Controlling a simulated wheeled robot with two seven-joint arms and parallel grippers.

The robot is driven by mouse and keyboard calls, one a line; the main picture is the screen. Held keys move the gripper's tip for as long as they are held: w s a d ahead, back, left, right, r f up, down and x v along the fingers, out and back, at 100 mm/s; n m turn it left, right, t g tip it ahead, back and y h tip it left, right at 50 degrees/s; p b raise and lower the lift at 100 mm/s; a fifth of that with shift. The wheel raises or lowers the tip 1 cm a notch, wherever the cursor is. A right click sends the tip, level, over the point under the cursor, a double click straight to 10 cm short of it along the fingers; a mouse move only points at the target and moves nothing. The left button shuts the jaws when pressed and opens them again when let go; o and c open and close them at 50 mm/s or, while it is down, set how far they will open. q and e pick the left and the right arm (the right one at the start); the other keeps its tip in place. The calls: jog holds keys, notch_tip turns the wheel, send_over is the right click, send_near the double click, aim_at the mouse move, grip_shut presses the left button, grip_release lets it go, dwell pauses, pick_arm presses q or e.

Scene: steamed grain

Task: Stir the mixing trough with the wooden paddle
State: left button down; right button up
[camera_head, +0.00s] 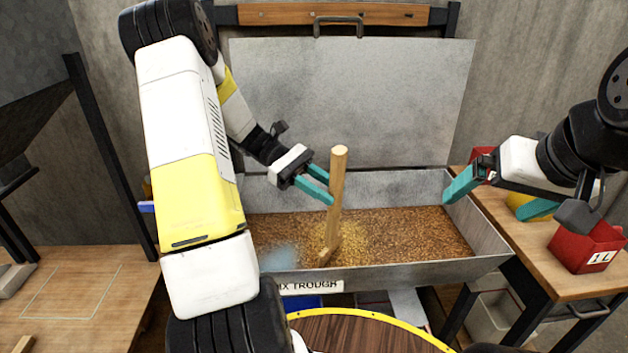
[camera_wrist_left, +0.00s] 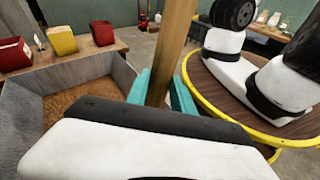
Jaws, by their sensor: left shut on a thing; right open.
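The grey metal mixing trough (camera_head: 488,238) stands open in front of me, its lid (camera_head: 350,105) raised behind it. Brown grain (camera_head: 405,232) covers its floor, with a paler yellowish patch around the paddle and a bluish-white patch at the left front. My left gripper (camera_head: 325,187) is shut on the handle of the wooden paddle (camera_head: 338,178). The paddle is nearly upright, its lower end at the grain near the trough's front wall. In the left wrist view the handle (camera_wrist_left: 172,55) rises between the teal fingers. My right gripper (camera_head: 498,196) is open and empty over the trough's right end.
A wooden side table (camera_head: 545,275) at the right holds a red container (camera_head: 585,248) marked 1 L, a yellow container (camera_head: 528,205) and another red one partly hidden. A wooden table (camera_head: 75,290) stands at the left. A round yellow-edged wooden surface (camera_head: 360,330) is at the front.

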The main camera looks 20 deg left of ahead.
pick_arm(q)
jog(key=w+d, duration=0.4)
jog(key=d, duration=0.7)
jog(key=w+d, duration=0.4)
jog(key=d, duration=0.6)
jog(key=w+d, duration=0.3)
jog(key=d, duration=0.8)
notch_tip(320, 180, up, 22)
jog(key=a, duration=0.2)
jog(key=shift+s+a+r, duration=0.2)
jog(key=shift+a+r, duration=0.05)
jog(key=shift+a, duration=0.15)
jog(key=shift+w, duration=0.1)
